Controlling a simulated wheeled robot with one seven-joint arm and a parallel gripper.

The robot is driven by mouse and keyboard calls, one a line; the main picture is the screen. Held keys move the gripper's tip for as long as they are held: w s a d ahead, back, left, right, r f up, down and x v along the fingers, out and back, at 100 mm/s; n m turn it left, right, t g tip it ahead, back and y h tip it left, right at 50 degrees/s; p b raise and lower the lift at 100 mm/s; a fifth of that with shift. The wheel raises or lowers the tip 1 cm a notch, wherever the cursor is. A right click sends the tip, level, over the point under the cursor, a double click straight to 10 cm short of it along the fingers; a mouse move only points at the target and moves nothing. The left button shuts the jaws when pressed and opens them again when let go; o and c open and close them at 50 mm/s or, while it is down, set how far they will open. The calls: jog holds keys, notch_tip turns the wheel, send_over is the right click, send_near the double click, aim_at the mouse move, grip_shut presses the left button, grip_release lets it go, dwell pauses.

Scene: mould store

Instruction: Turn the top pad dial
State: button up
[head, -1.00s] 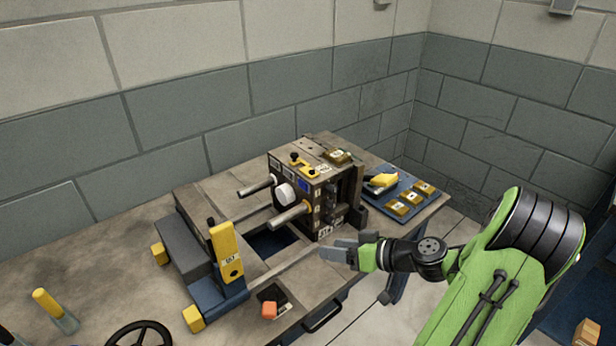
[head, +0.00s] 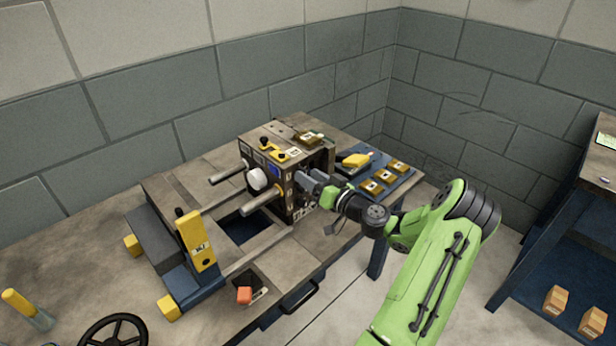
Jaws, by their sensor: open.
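A mould block (head: 287,207) stands upright on the bench, with rods sticking out of its left-hand face. A white round knob (head: 257,179) sits on that face between the rods. No part clearly readable as the top pad dial shows; I cannot tell whether the white knob is it, or whether it is on the side behind my gripper. My gripper (head: 306,184) is at the right-hand side of the block, close to it, and looks empty. Its fingers are small here, and whether they touch the block cannot be told. The gripper hides part of that side.
A blue tray (head: 397,185) with several brass-coloured blocks lies right of the mould block. A yellow upright lever (head: 196,241) stands on the blue carriage at left. An orange knob (head: 244,295) and a black handwheel (head: 113,334) are near the front. A shelf stands far right.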

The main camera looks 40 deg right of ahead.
jog(key=shift+w, duration=0.7)
grip_shut()
jog(key=shift+m, duration=0.3)
jog(key=shift+f+m+p, duration=0.1)
jog(key=shift+m+p, duration=3.7)
jog(key=shift+m, duration=4.8)
